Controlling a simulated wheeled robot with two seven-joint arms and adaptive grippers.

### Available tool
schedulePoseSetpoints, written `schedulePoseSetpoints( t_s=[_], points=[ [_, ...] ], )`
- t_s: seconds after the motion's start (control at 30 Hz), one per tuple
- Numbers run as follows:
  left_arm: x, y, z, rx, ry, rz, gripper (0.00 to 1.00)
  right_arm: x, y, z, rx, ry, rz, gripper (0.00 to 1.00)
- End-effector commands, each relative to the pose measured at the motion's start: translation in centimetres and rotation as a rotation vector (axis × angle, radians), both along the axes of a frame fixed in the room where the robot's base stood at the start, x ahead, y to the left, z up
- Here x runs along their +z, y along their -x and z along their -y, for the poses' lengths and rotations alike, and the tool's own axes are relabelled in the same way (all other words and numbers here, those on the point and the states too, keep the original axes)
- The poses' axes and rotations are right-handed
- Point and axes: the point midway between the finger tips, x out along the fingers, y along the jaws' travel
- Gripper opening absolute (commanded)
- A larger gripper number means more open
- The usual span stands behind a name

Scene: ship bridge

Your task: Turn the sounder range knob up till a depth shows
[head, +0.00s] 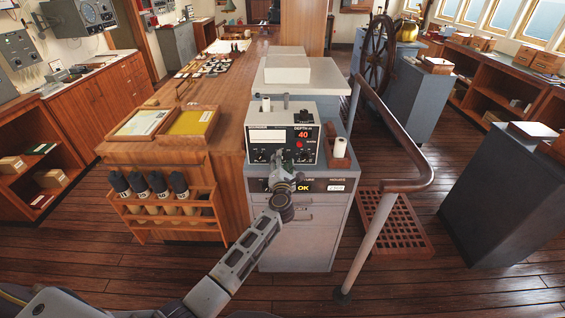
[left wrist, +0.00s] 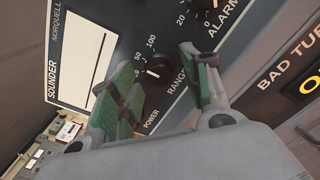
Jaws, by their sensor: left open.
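The sounder (head: 257,135) is a grey box with a dark front on the cabinet, mostly facing me. Its depth window (head: 303,135) shows a red 40. The range knob (left wrist: 160,71) is black and round in the left wrist view, with scale numbers around it. I cannot read its pointer. In the head view my left gripper (head: 278,168) is in front of the sounder's lower face and hides the knob. In the left wrist view my left gripper (left wrist: 162,73) is open, its green-padded fingers on either side of the knob. I cannot tell whether they touch it. My right gripper is not in view.
The grey cabinet (head: 305,235) carries the sounder. A white roll in a brown holder (head: 341,158) stands just right of it. A wooden chart table (head: 225,110) and a bottle rack (head: 165,210) are on the left.

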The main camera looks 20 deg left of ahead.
Motion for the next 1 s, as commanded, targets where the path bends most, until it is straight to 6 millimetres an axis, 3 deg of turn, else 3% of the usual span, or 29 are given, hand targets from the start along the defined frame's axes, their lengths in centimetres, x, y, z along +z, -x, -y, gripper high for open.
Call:
schedulePoseSetpoints(
  t_s=[1.0],
  points=[
    [-0.1,8.3,2.4,0.0,0.002,-0.002,0.47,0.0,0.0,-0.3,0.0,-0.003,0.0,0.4]
  ],
)
